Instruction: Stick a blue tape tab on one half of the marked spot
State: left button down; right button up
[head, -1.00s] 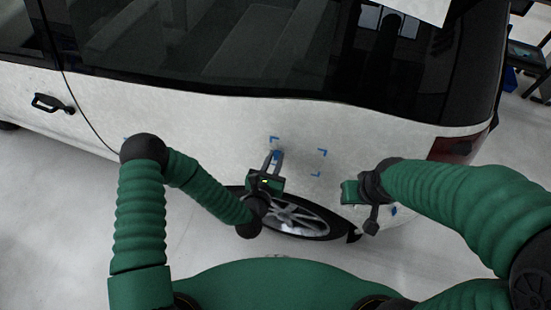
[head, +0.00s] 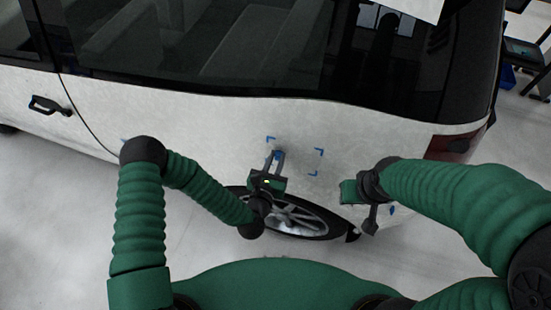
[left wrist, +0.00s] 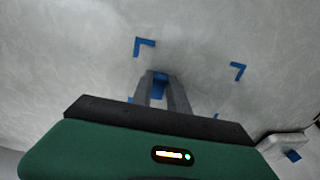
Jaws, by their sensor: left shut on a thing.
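Blue corner marks outline the marked spot (head: 299,157) on the van's pale side panel above the rear wheel. In the left wrist view, two upper marks show clearly, a left one (left wrist: 145,46) and a right one (left wrist: 237,71). My left gripper (head: 277,154) is in the left half of the marked spot, shut on a small blue tape tab (left wrist: 160,86) between its fingertips. Whether the tab touches the panel, I cannot tell. My right gripper (head: 348,192) is to the right of the spot; its fingers are not clear.
The white van (head: 210,115) fills the space ahead, with dark windows above and a rear wheel (head: 295,217) below the spot. Another blue piece (head: 392,210) is low on the right, near my right arm. A chair and a blue bin stand far right.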

pick_arm(q)
jog(key=shift+w, duration=0.45)
dwell(1.1)
jog(key=c, duration=1.2)
grip_release()
jog(key=shift+w+d+f, duration=0.1)
jog(key=shift+d, duration=0.05)
